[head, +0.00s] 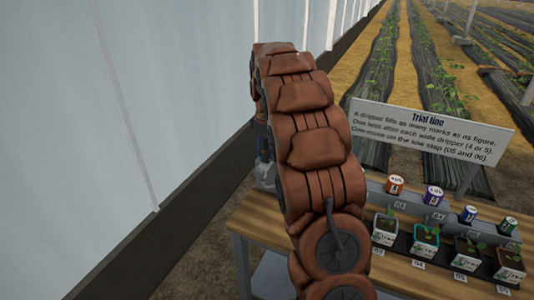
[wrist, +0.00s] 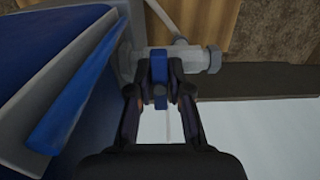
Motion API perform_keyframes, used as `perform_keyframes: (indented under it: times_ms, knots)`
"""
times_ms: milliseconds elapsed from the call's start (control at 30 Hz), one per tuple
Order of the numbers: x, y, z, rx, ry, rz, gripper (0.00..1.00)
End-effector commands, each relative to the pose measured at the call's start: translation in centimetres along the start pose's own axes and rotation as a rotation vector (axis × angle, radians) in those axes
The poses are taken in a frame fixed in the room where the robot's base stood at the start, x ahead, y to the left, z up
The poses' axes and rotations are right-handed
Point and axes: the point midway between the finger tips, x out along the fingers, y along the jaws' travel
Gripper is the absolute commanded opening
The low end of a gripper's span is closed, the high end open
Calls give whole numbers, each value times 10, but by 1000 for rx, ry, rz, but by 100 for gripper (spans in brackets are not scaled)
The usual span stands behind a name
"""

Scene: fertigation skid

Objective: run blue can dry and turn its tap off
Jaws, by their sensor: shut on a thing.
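In the wrist view the blue can (wrist: 35,75) fills the left side, with a raised blue bar along it. A pale grey tap body (wrist: 192,59) sticks out from the can to the right. My gripper (wrist: 160,85) is shut on the tap's blue lever (wrist: 160,68), one finger on each side. The lever lies across the tap body in this view. A thin pale line shows below the lever; I cannot tell whether it is liquid or a wall seam. In the head view my arm hides most of the can and tap.
A wooden bench (head: 255,225) stands beside the pale greenhouse wall (head: 90,130). Potted seedlings (head: 425,238) and small coloured cans (head: 433,195) stand in rows on the right of the bench. A "Trial line" sign (head: 430,135) stands behind them. Crop rows run beyond.

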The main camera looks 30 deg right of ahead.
Motion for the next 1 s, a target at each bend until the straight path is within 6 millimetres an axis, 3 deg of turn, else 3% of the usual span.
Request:
perform_keyframes:
  times_ms: [33,67,300,1000]
  knots:
    - [0,0,0,0,0,-1,0]
    - [0,0,0,0,0,-1,21]
    - [0,0,0,0,0,0,46]
    - [6,0,0,0,0,-1,46]
